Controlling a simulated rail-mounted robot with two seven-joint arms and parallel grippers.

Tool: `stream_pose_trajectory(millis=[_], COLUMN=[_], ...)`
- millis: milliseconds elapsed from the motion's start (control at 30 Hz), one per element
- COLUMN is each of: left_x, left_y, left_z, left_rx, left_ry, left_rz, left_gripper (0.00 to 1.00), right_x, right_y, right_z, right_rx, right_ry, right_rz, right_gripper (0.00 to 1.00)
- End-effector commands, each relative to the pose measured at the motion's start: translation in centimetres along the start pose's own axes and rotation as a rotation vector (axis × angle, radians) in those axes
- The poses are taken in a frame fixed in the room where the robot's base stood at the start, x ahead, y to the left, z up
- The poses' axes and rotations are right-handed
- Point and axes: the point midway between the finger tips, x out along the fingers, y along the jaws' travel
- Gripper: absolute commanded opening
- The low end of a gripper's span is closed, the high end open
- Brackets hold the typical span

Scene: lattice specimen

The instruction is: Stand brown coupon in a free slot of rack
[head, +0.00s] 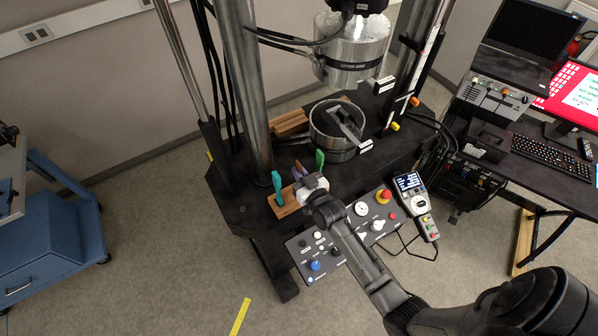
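The wooden rack (288,209) sits at the front edge of the black machine table, partly covered by my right gripper. Teal coupons (277,187) stand upright at its left end. A purple coupon (297,171) shows just behind my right gripper, and a green coupon (320,159) stands farther back. I cannot make out the brown coupon for certain. My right gripper (306,182) is over the rack's right part. Its fingers are too small and hidden to tell whether they are open or hold anything. My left gripper is not in view.
A steel cup-shaped fixture (336,130) stands behind the rack, under the upper grip cylinder (352,50). A thick column (246,90) rises at the left. A control panel (350,228) and a handheld pendant (415,205) lie at the right front.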

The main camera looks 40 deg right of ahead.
Motion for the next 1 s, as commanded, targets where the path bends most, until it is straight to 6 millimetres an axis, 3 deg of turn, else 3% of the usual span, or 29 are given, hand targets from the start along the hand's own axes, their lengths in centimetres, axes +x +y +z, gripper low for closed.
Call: stream_pose_trajectory(millis=[200, 533, 700, 1000], left_x=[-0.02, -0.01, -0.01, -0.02], left_y=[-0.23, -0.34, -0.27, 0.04], left_z=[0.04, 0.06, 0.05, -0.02], left_rx=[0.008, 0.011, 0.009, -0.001], left_ry=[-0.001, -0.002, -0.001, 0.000], left_rz=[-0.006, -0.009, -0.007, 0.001], left_gripper=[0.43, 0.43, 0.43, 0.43], right_x=[0.00, 0.00, 0.00, 0.00], right_y=[0.00, 0.00, 0.00, 0.00], right_z=[-0.03, -0.03, -0.02, -0.02], right_rx=[0.000, 0.000, 0.000, 0.000], right_ry=[0.000, 0.000, 0.000, 0.000], right_rz=[0.000, 0.000, 0.000, 0.000], right_gripper=[0.00, 0.34, 0.35, 0.60])
